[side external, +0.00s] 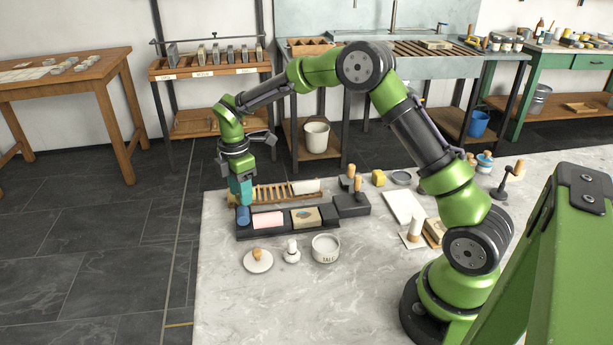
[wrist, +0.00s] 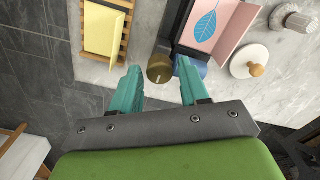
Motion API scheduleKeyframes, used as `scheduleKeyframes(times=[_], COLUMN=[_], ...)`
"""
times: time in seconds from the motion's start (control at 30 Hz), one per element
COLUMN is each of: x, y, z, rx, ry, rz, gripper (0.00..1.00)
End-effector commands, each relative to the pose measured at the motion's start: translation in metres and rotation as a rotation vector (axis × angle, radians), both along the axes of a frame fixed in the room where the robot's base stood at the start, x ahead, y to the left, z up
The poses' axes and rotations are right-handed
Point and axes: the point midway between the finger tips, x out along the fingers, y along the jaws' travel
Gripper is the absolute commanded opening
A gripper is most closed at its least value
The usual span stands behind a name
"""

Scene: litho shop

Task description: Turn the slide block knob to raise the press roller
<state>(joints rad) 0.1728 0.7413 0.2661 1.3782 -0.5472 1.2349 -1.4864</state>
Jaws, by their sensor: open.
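A round brass knob (wrist: 160,68) with a pale mark on it shows in the wrist view at the near end of a dark press bed. My gripper (wrist: 158,74) has teal fingers that stand apart on either side of the knob. I cannot tell whether they touch it. The blue press roller (wrist: 204,67) is just right of the right finger and partly hidden by it. In the side external view my gripper (side external: 240,192) points down at the left end of the dark press bed (side external: 290,232), above the blue roller (side external: 243,215). The knob cannot be made out there.
A white disc with a wooden knob (side external: 258,262) and a talc dish (side external: 326,249) are in front. The marble front left is clear.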

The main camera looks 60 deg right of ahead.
Motion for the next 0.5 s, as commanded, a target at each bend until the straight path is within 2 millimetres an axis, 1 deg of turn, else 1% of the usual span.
scheduleKeyframes(times=[0.5], x=[0.0], y=[0.0], z=[0.037], rx=[-0.002], ry=[-0.003], rz=[-0.001], gripper=[0.45])
